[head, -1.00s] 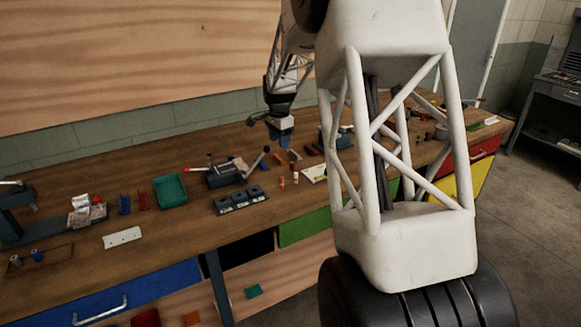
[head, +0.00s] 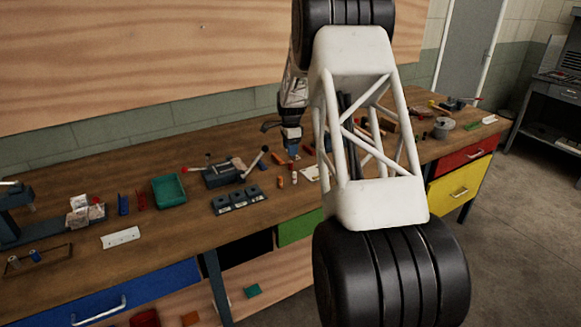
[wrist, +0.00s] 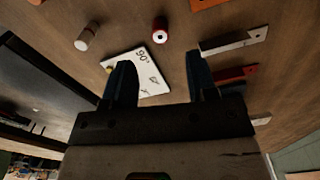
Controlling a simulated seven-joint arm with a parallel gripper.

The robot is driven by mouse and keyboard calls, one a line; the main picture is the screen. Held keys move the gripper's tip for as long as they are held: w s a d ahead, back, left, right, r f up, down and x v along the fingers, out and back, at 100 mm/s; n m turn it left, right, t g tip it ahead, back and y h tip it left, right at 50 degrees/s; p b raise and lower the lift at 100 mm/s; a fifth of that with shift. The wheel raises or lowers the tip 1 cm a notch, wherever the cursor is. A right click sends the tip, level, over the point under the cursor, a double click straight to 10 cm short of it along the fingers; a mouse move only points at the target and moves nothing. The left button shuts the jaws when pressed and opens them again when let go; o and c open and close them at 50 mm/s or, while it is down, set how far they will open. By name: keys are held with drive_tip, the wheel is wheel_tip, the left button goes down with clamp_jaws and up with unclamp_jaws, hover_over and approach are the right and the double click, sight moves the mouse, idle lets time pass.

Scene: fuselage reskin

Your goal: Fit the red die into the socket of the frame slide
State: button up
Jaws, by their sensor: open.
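A small red cylinder (wrist: 160,30) with a pale, holed end face lies beyond my fingertips in the wrist view; it looks like the red die. My gripper (wrist: 160,65) is open and empty above the bench, its fingers either side of a gap. In the head view my gripper (head: 292,154) hangs over the bench behind the small cylinders, partly beside my arm. I cannot tell for sure which part is the frame slide; a grey lever tool (head: 222,174) stands left of the gripper. No socket can be made out.
A white card marked 90° (wrist: 140,72) lies near the fingers. A tan cylinder (wrist: 88,36), a metal strip (wrist: 235,40) and a red angled piece (wrist: 240,74) lie around. A dark three-part block (head: 240,200) and a green tray (head: 169,190) stand left.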

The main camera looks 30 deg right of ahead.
sight(290, 162)
drive_tip(key=shift+f, duration=1.3)
drive_tip(key=shift+f, duration=2.6)
clamp_jaws()
drive_tip(key=shift+r, duration=5.05)
